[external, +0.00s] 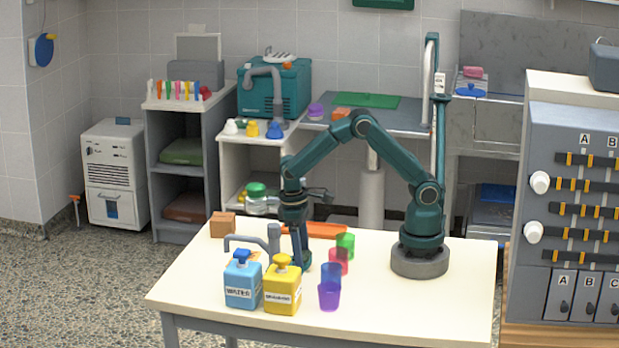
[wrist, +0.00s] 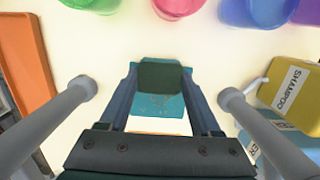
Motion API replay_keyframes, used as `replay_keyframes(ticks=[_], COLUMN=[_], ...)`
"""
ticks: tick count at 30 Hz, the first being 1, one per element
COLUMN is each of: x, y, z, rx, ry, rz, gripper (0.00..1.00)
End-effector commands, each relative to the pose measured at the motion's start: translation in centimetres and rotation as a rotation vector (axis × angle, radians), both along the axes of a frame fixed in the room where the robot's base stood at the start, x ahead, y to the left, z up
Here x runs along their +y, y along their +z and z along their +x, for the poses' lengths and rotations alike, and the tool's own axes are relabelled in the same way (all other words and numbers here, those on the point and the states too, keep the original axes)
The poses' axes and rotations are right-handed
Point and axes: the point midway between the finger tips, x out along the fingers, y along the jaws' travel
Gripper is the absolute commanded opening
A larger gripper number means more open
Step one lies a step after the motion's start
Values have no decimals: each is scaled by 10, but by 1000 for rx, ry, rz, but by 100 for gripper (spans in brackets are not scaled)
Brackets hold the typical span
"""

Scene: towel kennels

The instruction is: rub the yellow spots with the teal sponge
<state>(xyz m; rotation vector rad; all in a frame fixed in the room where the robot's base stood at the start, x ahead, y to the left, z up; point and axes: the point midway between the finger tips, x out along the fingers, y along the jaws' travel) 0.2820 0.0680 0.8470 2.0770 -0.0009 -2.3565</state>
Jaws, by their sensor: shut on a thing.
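My gripper (external: 300,262) points down close over the cream table, behind the yellow bottle. In the wrist view its dark fingers (wrist: 163,90) are shut on the teal sponge (wrist: 172,112), which lies between them and has a dark green block at its far end. Faint yellowish flecks show on the teal face; I cannot tell whether these are the yellow spots. No other yellow spots are clear on the table. In the external view the sponge is not clearly visible. I cannot tell whether it touches the tabletop.
Green (external: 345,245), red (external: 338,262), blue (external: 331,277) and purple (external: 329,297) cups stand right of the gripper. A blue water bottle (external: 243,287) and yellow shampoo bottle (external: 282,290) stand in front. An orange tray (external: 325,230) lies behind.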

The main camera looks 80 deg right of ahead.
Motion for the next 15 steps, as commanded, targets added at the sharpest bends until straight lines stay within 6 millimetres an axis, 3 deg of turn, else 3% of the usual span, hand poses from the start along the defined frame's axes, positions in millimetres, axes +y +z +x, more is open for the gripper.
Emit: replay_keyframes(ticks=[15], x=[0], y=[0], z=[49], rx=[-6], ry=[-1], rz=[1], gripper=[11])
